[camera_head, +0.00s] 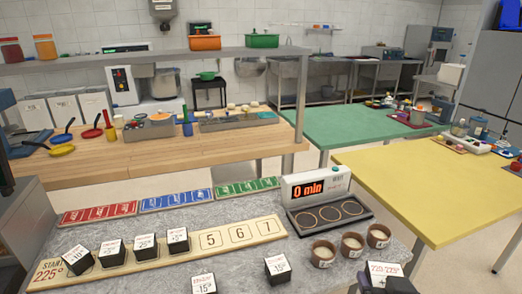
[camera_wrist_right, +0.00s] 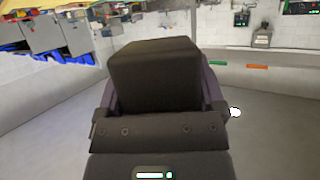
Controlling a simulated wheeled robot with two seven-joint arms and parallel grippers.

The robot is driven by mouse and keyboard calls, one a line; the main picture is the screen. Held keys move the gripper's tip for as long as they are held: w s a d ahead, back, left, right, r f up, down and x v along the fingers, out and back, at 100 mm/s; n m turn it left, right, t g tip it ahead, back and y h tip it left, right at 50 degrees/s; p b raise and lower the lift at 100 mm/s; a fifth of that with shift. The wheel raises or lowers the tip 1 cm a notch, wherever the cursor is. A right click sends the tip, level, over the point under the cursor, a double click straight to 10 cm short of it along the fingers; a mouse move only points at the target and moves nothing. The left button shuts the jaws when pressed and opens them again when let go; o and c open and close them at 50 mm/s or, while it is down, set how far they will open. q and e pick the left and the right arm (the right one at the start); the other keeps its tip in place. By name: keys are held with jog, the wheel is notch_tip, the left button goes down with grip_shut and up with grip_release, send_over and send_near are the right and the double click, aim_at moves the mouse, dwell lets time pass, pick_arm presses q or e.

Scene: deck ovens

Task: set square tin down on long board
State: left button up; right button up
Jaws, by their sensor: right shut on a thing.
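The long board (camera_head: 190,244) is a pale wooden strip on the grey speckled counter, marked START 225° at its left end. Several black square tins with white tops, such as this one (camera_head: 145,247), stand in a row on its left part. Its places 5, 6 and 7 are bare. My right gripper (camera_wrist_right: 158,92) is shut on a dark square tin (camera_wrist_right: 155,65). In the head view this appears to be the tin labelled 225° (camera_head: 384,270) at the bottom right, beside the counter's edge and apart from the board; the gripper is mostly cut off there. My left gripper is out of view.
Two more square tins (camera_head: 277,267) (camera_head: 203,284) stand in front of the board. Three small round pots (camera_head: 351,245) stand right of it. A timer reading 0 min (camera_head: 316,187) and a tray with round recesses (camera_head: 330,213) stand behind. Coloured card strips (camera_head: 176,200) lie along the back.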

jog(key=r+m+h, duration=0.1)
jog(key=s+d+r+m+g+h, duration=0.1)
jog(key=r, duration=0.1)
jog(key=s+r+m+h, duration=0.1)
jog(key=r, duration=0.1)
jog(key=shift+d+r+h, duration=0.1)
jog(key=shift+d+h, duration=0.3)
jog(key=s+a+f+b, duration=0.2)
jog(key=a, duration=0.7)
jog(key=w+r+n+t+y, duration=0.1)
jog(key=w+r+n+y, duration=0.4)
jog(key=r, duration=0.3)
jog(key=shift+w+d+r+y+p, duration=0.3)
jog(key=shift+w+y, duration=0.2)
jog(key=shift+y, duration=0.2)
jog(key=shift+f, duration=0.1)
